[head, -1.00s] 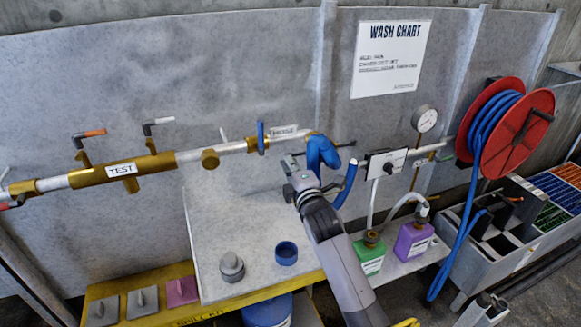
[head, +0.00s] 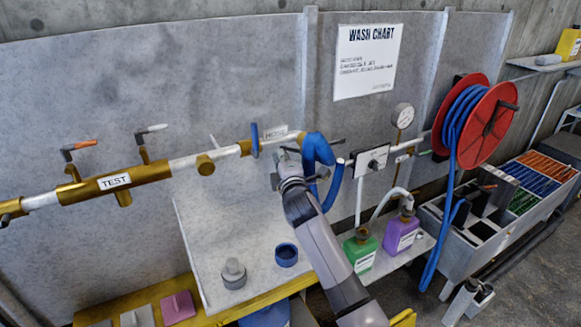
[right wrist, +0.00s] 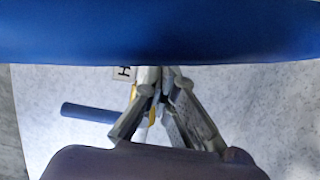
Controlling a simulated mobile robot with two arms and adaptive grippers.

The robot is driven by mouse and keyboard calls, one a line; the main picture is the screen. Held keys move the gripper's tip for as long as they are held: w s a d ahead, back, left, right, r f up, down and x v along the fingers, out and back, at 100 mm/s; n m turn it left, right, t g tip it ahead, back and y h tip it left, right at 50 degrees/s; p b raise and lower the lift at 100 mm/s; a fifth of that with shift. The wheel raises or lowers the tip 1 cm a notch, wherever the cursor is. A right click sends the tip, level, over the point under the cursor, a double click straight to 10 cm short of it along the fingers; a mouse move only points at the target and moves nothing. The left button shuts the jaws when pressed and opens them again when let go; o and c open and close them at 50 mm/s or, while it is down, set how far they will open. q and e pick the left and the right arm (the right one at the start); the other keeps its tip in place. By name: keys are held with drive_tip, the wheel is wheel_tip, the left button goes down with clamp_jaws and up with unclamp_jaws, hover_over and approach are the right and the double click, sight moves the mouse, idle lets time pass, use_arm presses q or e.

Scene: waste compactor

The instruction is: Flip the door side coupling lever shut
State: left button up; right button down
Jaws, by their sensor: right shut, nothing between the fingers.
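A brass and steel pipe runs along the wall panel, ending at the HOSE label (head: 275,133), with a blue disc-like handle (head: 255,140) beside it. A thick blue hose (head: 318,148) loops down from its right end. A thin dark lever (head: 338,141) sticks out right of the hose; I cannot tell whether it is the door side coupling lever. My right gripper (head: 279,164) is just below the pipe end, left of the hose. In the right wrist view its fingers (right wrist: 155,80) are shut and empty beneath a broad blue band. A blue bar (right wrist: 88,112) lies left of them. My left gripper is out of view.
A gauge (head: 403,115) and red hose reel (head: 488,122) stand right. Green (head: 360,252) and purple (head: 402,234) bottles sit on a low shelf. A grey cap (head: 233,275) and blue ring (head: 287,255) rest on the white board. Two upper pipe levers (head: 80,147) (head: 151,129) are at left.

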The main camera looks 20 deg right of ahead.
drive_tip(key=shift+w+r, duration=0.1)
drive_tip(key=shift+w, duration=0.35)
drive_tip(key=shift+w+a, duration=0.1)
drive_tip(key=shift+w, duration=0.35)
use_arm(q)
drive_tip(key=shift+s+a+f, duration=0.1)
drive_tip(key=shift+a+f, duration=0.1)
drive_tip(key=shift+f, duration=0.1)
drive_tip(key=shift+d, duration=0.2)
use_arm(e)
drive_tip(key=s+a, duration=0.1)
drive_tip(key=s, duration=1.1)
drive_tip(key=shift+w, duration=0.1)
